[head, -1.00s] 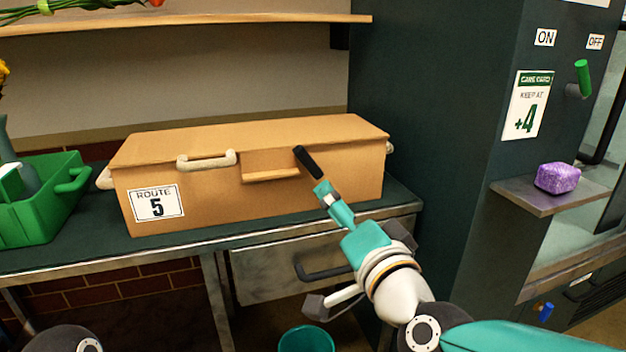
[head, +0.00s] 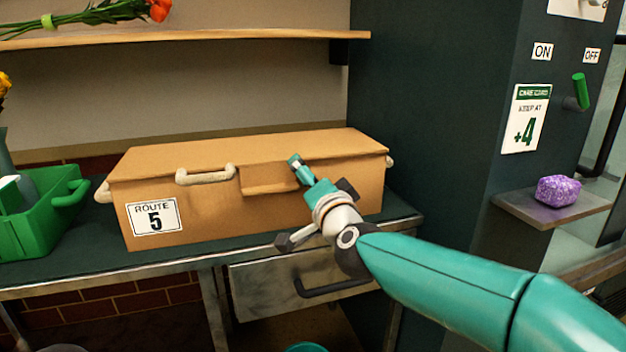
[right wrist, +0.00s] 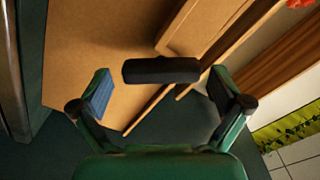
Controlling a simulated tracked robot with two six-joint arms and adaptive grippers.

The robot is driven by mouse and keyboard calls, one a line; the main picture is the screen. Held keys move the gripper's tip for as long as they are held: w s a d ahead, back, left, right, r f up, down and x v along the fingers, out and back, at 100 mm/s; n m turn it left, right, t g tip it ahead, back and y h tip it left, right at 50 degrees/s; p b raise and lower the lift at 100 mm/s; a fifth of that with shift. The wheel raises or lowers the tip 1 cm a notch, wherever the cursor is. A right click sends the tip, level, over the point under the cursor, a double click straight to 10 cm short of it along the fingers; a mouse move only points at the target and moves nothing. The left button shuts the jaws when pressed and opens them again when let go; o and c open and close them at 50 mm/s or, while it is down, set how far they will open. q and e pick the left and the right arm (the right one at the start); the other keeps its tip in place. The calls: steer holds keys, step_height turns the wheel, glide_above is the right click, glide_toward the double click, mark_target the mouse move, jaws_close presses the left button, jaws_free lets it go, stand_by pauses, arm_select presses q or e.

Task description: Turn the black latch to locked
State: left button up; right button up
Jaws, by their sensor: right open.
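The black latch (right wrist: 160,70) shows in the right wrist view as a short dark bar in front of the tan box. It lies between the two fingers of my right gripper (right wrist: 161,94), which are apart on either side of it. I cannot tell whether either finger touches it. In the head view my right gripper (head: 298,168) is at the front of the tan box (head: 210,222), right of its middle, and hides the latch. The box's lid (head: 250,150) is down. My left gripper is out of view.
The box stands on a dark counter (head: 90,262) with a drawer below. A green carrier (head: 45,215) is to the left. A dark cabinet to the right has a green lever (head: 580,92) and a small shelf (head: 520,205) with a purple block (head: 558,190).

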steer(key=shift+w+a, duration=0.1)
steer(key=shift+w, duration=0.25)
steer(key=shift+c, duration=0.3)
steer(key=c, duration=0.8)
steer(key=shift+c, duration=0.7)
